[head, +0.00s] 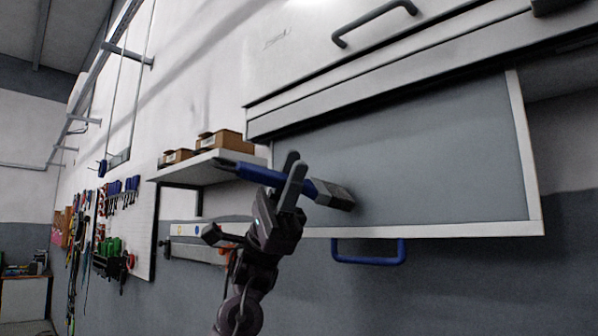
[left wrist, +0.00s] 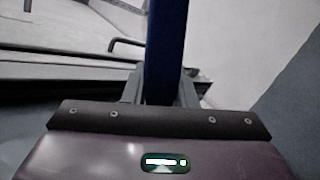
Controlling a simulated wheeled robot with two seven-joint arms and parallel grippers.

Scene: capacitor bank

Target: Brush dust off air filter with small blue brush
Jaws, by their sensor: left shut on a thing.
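The air filter (head: 440,160) is a flat grey panel in a white frame, in the upper right of the head view. My left gripper (head: 292,180) is shut on the blue brush (head: 325,192). The brush's dark bristle head points right and lies over the filter's lower left part; I cannot tell whether it touches. The blue handle sticks out to the left of the fingers. In the left wrist view the blue handle (left wrist: 166,50) stands upright between the fingers, and the bristles are out of view. My right gripper is not in view.
A blue handle (head: 368,258) hangs below the filter frame, and a dark handle (head: 375,22) is on the cover above. A shelf with cardboard boxes (head: 222,140) stands left of the filter. A pegboard of tools (head: 125,220) is farther left.

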